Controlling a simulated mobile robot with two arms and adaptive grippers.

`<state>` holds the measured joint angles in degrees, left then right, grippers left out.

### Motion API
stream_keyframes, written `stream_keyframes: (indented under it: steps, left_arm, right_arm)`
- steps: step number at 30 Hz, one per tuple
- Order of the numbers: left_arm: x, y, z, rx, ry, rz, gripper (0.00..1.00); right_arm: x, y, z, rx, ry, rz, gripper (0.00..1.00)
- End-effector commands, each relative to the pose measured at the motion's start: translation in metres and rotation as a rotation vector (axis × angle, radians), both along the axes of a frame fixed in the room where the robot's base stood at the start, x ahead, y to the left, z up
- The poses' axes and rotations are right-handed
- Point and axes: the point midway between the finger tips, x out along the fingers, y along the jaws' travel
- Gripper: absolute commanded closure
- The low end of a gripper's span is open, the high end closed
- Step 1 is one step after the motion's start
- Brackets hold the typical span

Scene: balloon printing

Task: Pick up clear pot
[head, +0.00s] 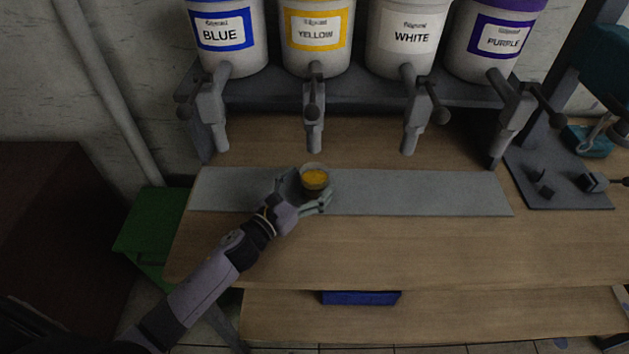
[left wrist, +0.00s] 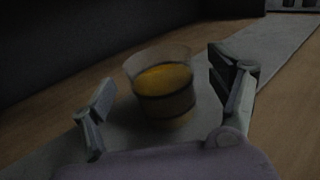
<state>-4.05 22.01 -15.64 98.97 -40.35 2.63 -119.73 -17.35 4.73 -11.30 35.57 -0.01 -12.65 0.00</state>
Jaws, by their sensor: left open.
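The clear pot (head: 315,178) stands upright on the grey strip below the yellow dispenser's spout, with yellow-orange contents inside. It also shows in the left wrist view (left wrist: 163,88), ahead of the fingers, with a transparent rim above the yellow contents. My left gripper (head: 307,192) is at the pot's near left side in the head view. In the left wrist view its two fingers (left wrist: 165,105) are spread wide, one to each side of the pot, with gaps visible on both sides. My right gripper is not in view.
Blue (head: 226,38), yellow (head: 316,36), white (head: 408,38) and purple (head: 492,40) paint containers stand on a rack, with spouts hanging over the bench. The grey strip (head: 430,192) is clear to the right. A dark plate with small blocks (head: 560,185) lies at the right.

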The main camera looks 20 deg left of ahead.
Motion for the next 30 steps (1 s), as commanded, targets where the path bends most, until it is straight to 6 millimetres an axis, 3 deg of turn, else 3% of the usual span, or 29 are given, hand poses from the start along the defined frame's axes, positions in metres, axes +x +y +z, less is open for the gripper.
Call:
stream_keyframes:
  steps: [6,14,30]
  left_arm:
    - [0.023,-0.008,0.0,-0.001,0.0,0.001,0.18]
    - [0.025,-0.009,0.0,0.0,0.0,0.0,0.18]
    - [0.025,-0.009,0.0,0.0,0.0,0.0,0.53]
  right_arm:
    - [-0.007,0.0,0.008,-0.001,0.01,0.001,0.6]
    - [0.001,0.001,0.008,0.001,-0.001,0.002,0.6]
    - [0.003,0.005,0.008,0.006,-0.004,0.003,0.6]
